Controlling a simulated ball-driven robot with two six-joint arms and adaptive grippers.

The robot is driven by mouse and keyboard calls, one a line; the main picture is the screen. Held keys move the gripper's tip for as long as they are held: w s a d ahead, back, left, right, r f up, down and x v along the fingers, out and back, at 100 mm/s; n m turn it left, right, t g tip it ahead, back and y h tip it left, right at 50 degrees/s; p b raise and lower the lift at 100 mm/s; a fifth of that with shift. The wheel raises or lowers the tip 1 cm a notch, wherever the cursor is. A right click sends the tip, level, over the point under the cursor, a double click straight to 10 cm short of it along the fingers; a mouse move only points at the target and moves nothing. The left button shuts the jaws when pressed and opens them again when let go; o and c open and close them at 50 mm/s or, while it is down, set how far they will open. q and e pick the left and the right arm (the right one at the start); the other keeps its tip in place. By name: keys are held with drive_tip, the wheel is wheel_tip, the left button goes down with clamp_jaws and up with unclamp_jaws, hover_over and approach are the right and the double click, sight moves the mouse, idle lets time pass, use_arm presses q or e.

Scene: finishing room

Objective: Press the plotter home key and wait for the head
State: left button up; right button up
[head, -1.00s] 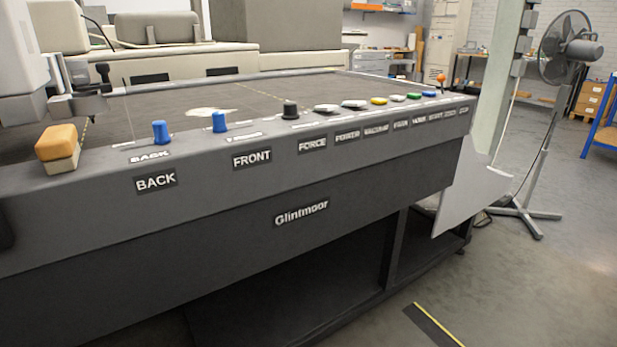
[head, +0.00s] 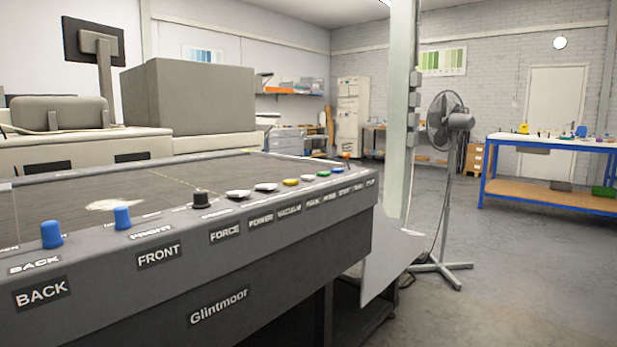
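The grey Glintmoor plotter (head: 215,307) fills the left and front, its row of controls running away along the near edge. The plotter head is not in view. Neither gripper is in view.
Blue BACK (head: 51,235) and FRONT (head: 122,218) knobs stand up at the near end. A pale panel (head: 383,263) juts from the plotter's far end. A standing fan (head: 447,130) is beyond it. Open floor (head: 520,290) lies at right, before a blue workbench (head: 550,200).

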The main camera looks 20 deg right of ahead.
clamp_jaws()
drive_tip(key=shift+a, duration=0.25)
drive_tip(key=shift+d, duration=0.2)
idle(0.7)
